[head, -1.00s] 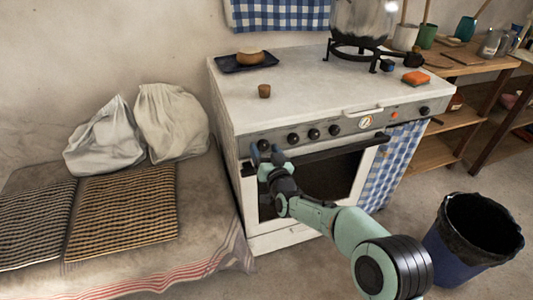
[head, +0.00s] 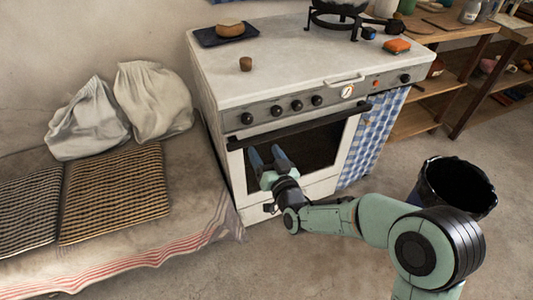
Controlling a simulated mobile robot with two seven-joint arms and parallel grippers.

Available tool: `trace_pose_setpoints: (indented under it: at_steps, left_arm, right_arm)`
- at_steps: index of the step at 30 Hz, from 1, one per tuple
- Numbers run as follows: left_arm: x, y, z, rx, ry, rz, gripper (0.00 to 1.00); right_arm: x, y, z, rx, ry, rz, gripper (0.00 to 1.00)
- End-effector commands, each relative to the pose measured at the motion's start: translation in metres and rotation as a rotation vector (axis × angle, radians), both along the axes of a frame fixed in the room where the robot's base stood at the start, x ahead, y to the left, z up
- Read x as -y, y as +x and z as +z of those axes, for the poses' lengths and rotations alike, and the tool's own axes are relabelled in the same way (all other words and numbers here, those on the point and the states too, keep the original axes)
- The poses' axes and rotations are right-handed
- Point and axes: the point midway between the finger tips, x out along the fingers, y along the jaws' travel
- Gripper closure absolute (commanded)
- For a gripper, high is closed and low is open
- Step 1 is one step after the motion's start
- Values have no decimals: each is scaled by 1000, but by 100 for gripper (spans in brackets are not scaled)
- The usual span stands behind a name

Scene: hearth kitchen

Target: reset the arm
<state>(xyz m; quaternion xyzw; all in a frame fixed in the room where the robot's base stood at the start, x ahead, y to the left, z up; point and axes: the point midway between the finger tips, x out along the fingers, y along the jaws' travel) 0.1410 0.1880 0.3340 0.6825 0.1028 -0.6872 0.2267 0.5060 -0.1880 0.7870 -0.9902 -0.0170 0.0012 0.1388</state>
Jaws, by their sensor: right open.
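My right arm comes in from the lower right. Its gripper (head: 267,158) is open and empty, with its two blue-grey fingers pointing up and away in front of the oven door (head: 308,150). I cannot tell how far the fingertips are from the door. My left arm and gripper are not in view.
A black-lined bin (head: 428,185) stands right. Bags (head: 88,122) and woven mats (head: 118,195) lie left. Floor shows in front.

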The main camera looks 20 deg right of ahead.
Motion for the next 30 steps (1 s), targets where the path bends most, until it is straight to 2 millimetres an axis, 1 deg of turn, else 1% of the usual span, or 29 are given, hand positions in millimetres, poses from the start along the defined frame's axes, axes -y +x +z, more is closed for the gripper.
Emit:
trace_pose_setpoints:
  at_steps: [15,17,20,23,24,26,27,29,30]
  left_arm:
    - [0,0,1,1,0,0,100]
    - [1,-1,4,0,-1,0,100]
    - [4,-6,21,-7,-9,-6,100]
    - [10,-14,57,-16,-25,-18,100]
    - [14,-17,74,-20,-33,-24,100]
    - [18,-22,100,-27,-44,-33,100]
    - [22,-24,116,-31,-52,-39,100]
    - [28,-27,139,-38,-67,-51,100]
    - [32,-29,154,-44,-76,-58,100]
  right_arm:
    - [0,-1,-1,-3,0,0,33]
    - [0,-3,-5,-22,-2,1,33]
    - [-1,-10,-27,-115,-5,10,33]
    - [-3,-33,-63,-291,-5,23,33]
    - [-3,-47,-80,-379,-2,29,33]
    - [-4,-72,-106,-519,8,39,33]
    - [-6,-92,-123,-614,17,46,33]
    - [-9,-126,-147,-755,35,60,33]
    - [-11,-150,-160,-849,50,68,33]
